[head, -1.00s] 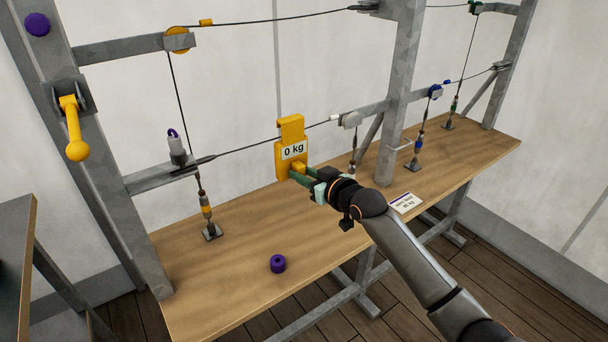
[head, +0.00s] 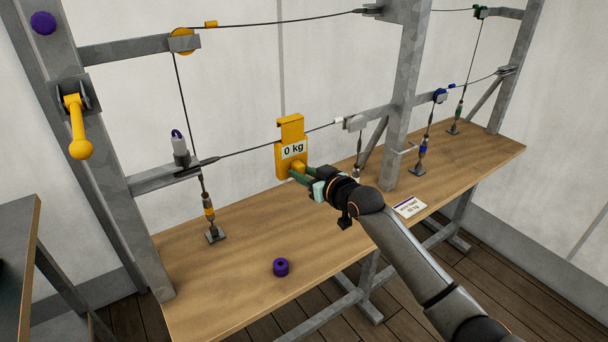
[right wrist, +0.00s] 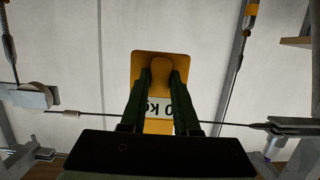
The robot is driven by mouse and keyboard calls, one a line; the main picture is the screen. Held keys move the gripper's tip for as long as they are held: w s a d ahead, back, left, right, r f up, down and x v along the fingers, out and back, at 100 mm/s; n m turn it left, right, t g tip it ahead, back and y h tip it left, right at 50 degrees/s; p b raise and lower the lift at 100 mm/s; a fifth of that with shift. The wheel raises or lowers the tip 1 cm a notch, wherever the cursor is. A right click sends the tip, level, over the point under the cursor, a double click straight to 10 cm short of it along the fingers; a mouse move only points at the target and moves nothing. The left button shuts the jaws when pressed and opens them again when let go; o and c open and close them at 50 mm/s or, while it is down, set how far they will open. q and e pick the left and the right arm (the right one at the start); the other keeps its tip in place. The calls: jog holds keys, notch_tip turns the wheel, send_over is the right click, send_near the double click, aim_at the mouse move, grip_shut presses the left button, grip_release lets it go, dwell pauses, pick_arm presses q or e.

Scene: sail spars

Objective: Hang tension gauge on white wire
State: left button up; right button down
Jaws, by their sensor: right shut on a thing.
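The tension gauge is a yellow block (head: 284,163) with a hooked top and a white display reading "0 kg". My right gripper (head: 300,172) is shut on a knob at the front of the gauge and holds it upright, above the bench. The white wire (head: 245,149) is the dark lower line with a white tag (head: 338,121) on it. It runs behind the gauge at about its upper part. In the right wrist view the gauge (right wrist: 140,63) appears inverted, with the wire (right wrist: 225,123) on both sides. I cannot tell whether the hook is over the wire. My left gripper is out of view.
A grey post (head: 402,100) stands right of the gauge. A yellow-handled lever (head: 78,125) is on the left post. Other wires and turnbuckles stand around.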

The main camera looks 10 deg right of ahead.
jog(key=shift+f+b, duration=0.75)
jog(key=shift+f, duration=0.6)
dwell(0.4)
jog(key=c, duration=0.8)
grip_release()
jog(key=shift+o, duration=1.1)
jog(key=shift+f, duration=0.15)
